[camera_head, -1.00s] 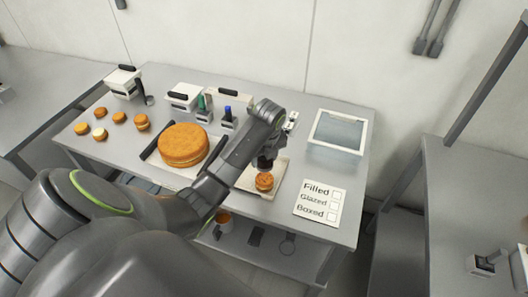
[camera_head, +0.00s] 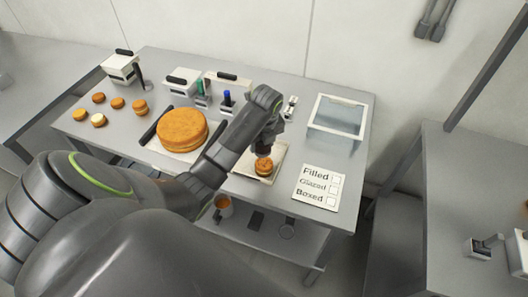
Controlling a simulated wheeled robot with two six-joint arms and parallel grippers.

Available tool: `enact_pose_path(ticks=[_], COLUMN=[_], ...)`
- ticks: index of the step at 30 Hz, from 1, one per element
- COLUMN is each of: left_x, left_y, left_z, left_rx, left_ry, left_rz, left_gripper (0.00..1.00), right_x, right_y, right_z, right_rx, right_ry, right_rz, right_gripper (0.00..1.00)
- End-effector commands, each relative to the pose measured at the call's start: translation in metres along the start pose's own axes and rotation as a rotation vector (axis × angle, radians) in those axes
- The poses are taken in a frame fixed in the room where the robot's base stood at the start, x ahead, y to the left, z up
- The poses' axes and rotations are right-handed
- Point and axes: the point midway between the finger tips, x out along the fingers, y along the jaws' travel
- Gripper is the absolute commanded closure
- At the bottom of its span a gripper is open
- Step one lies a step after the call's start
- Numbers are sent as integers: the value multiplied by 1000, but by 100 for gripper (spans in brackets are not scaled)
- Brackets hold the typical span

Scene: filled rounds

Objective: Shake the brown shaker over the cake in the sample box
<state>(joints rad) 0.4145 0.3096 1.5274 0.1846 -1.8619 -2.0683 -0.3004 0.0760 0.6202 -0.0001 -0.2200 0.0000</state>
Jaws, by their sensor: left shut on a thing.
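My left gripper (camera_head: 264,142) is above the small layered cake (camera_head: 264,169) at the middle right of the table, seen from above and partly hidden by its own wrist. It is shut on the brown shaker (camera_head: 263,149), of which only a small dark part shows just above the cake. I cannot tell whether the shaker touches the cake. The small cake sits in the pale, shallow, square sample box (camera_head: 276,156). My right gripper is not in view.
A large round cake (camera_head: 182,129) on a board is left of my arm. Several small cakes (camera_head: 118,103) lie at the far left. A clear white-rimmed bin (camera_head: 337,117) and a checklist card (camera_head: 318,187) reading Filled, Glazed, Boxed are at right.

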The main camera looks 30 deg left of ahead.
Motion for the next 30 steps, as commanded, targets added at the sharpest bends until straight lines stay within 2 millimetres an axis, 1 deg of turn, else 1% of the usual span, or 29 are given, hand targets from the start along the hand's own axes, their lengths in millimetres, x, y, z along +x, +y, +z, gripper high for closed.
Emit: enact_pose_path(ticks=[4, 12, 20, 27, 30], left_x=[0, 0, -2, 0, 0], left_y=[2, 2, -8, 2, 2], left_z=[3, 3, -12, 4, 3], left_rx=[0, 0, 1, -1, 0], left_ry=[-1, 0, 1, -2, 0], left_rz=[1, 0, -2, 1, 0], left_gripper=[76, 76, 76, 76, 76], right_x=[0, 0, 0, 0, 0], right_y=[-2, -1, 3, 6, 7], right_z=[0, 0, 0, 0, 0], right_rx=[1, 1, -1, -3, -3], right_ry=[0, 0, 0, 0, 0], right_rz=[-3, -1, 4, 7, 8], right_gripper=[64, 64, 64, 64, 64])
